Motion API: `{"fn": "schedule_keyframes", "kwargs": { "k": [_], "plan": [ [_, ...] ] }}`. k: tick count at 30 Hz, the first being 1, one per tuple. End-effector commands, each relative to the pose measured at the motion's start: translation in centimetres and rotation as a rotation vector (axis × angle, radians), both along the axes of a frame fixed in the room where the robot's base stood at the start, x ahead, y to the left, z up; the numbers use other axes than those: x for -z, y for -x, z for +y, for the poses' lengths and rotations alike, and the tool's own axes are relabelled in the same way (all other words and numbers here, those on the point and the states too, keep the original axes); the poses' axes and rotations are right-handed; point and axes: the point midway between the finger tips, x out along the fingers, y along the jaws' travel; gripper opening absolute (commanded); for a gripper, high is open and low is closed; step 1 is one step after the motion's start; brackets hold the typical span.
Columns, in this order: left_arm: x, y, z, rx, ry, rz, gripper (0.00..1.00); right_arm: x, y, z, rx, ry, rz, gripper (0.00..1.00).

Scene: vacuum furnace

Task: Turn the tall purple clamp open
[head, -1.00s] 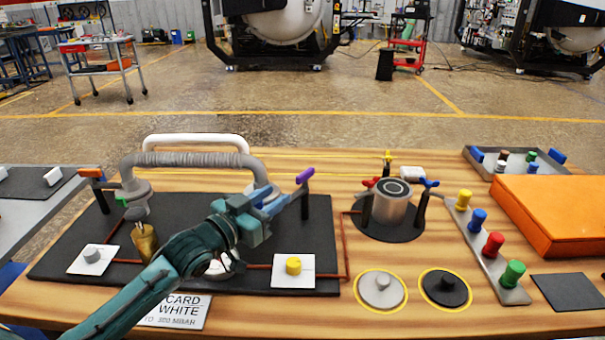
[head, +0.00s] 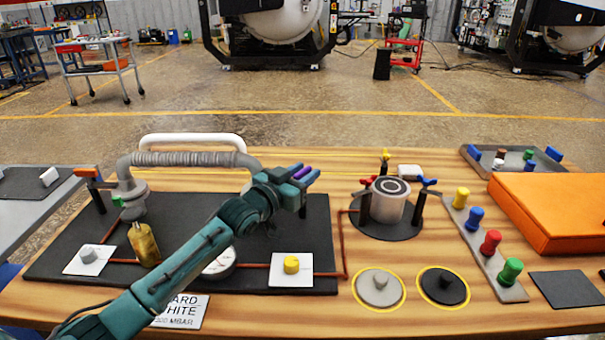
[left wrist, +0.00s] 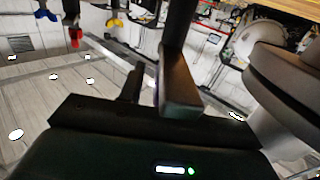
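The tall purple clamp (head: 303,171) stands on a dark post at the right back corner of the black mat. Only part of its purple handle shows, between the fingers of my left gripper (head: 302,173). The fingers lie on both sides of the handle; whether they press on it I cannot tell. In the left wrist view, the dark fingers of the left gripper (left wrist: 157,88) are a little apart, and the clamp is not clear there. My right gripper is not in view.
An orange clamp (head: 88,173) stands at the mat's far left. A grey hose (head: 190,159) and a white bar handle (head: 195,138) lie behind my arm. A metal cylinder (head: 389,201) with red, blue and yellow clamps stands right of the purple clamp.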

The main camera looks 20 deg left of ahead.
Motion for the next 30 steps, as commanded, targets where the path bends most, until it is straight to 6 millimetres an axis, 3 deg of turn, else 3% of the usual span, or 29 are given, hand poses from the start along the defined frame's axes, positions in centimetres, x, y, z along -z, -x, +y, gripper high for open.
{"fn": "schedule_keyframes", "kwargs": {
  "k": [12,30],
  "plan": [
    [0.02,0.04,0.04,0.0,0.0,0.0,0.0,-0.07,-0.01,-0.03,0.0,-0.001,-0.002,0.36],
    [0.02,0.04,0.03,-0.009,0.002,0.002,0.0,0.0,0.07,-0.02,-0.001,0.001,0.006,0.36]
  ]
}}
